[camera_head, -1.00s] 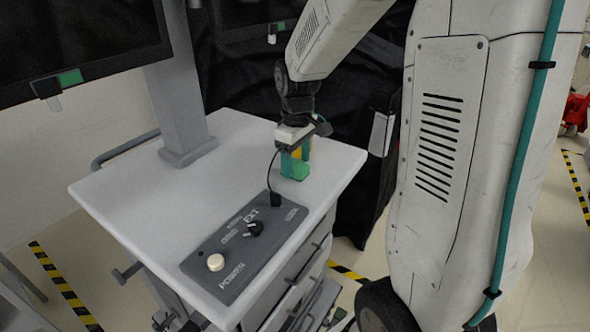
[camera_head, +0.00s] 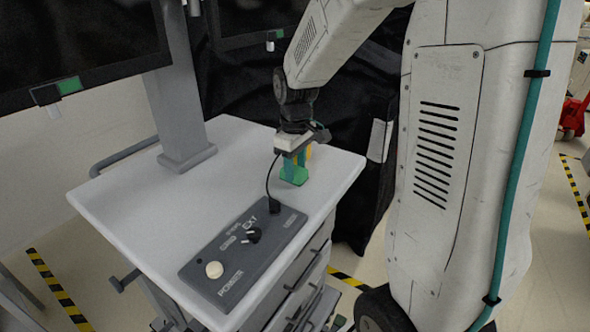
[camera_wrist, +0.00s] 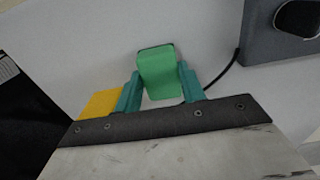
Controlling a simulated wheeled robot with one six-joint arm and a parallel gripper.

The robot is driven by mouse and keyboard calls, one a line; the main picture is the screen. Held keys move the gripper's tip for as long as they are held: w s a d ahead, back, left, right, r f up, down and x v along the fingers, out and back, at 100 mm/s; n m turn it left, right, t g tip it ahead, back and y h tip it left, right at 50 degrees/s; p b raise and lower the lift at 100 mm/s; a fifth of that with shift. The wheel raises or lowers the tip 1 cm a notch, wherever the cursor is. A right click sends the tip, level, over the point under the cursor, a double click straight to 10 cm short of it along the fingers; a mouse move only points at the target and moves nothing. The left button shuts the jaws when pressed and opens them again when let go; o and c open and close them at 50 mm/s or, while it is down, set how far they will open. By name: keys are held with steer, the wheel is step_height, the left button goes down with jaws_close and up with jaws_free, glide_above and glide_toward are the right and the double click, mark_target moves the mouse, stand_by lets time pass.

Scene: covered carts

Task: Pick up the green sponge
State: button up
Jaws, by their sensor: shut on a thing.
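The green sponge (camera_wrist: 157,72) is a small block between the two teal fingers of my gripper (camera_wrist: 160,90) in the wrist view. The fingers are shut on its sides. In the head view the sponge (camera_head: 293,174) shows below my gripper (camera_head: 294,160), over the white cart top (camera_head: 235,150) near its right side. I cannot tell whether its underside touches the top. A yellow thing (camera_wrist: 100,104) lies just left of the fingers in the wrist view, partly hidden by my gripper.
A dark control panel (camera_head: 228,262) with a white knob (camera_head: 214,269), a black knob and a black cable lies along the cart's front edge. A monitor post (camera_head: 181,110) stands at the back left. The left and middle of the cart top are clear.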

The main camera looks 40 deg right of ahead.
mark_target(296, 170)
step_height(296, 170, up, 3)
steer(key=shift+s+r, duration=0.1)
steer(key=shift+r, duration=0.05)
steer(key=s+a+r, duration=0.1)
steer(key=s+a, duration=0.2)
steer(key=s, duration=1.2)
steer(key=shift+s, duration=0.25)
steer(key=shift+a, duration=0.1)
steer(key=shift+o, duration=0.8)
